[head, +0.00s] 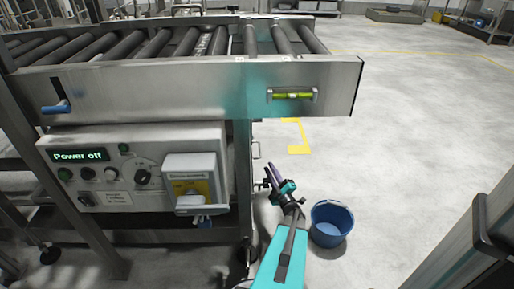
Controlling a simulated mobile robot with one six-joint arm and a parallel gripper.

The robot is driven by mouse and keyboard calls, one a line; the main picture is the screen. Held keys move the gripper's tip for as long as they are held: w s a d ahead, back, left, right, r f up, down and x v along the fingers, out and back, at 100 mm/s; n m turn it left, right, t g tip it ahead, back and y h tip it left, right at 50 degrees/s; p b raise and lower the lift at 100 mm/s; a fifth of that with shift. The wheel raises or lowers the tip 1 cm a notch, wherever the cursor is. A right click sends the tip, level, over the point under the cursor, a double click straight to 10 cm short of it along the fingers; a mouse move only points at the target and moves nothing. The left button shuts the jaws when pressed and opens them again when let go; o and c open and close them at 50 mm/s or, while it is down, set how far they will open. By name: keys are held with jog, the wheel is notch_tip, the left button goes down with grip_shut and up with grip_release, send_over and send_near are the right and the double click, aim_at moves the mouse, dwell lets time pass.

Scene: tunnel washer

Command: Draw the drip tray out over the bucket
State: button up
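A blue bucket (331,224) stands upright on the floor, right of the conveyor's near leg. My gripper (271,176) is left of the bucket and above the floor, close to the conveyor's end leg. Its dark fingers point away from me and overlap in view, so their opening is unclear. A small metal loop (256,150) shows beside the leg, just beyond the fingertips. It looks like a handle, but I cannot tell whether it belongs to the drip tray. No tray body is clearly visible; the area under the conveyor is largely hidden by the control box and leg.
A control box (135,168) reading "Power off" hangs below. A metal post (480,235) stands at right. Floor beyond the bucket (400,130) is clear.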

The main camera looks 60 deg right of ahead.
jog(key=shift+r, duration=0.1)
jog(key=shift+d, duration=0.1)
jog(key=b+x, duration=0.2)
jog(key=x, duration=1.1)
jog(key=shift+w+d+b, duration=0.2)
jog(key=shift+d+b, duration=0.1)
jog(key=shift+b, duration=0.05)
grip_shut()
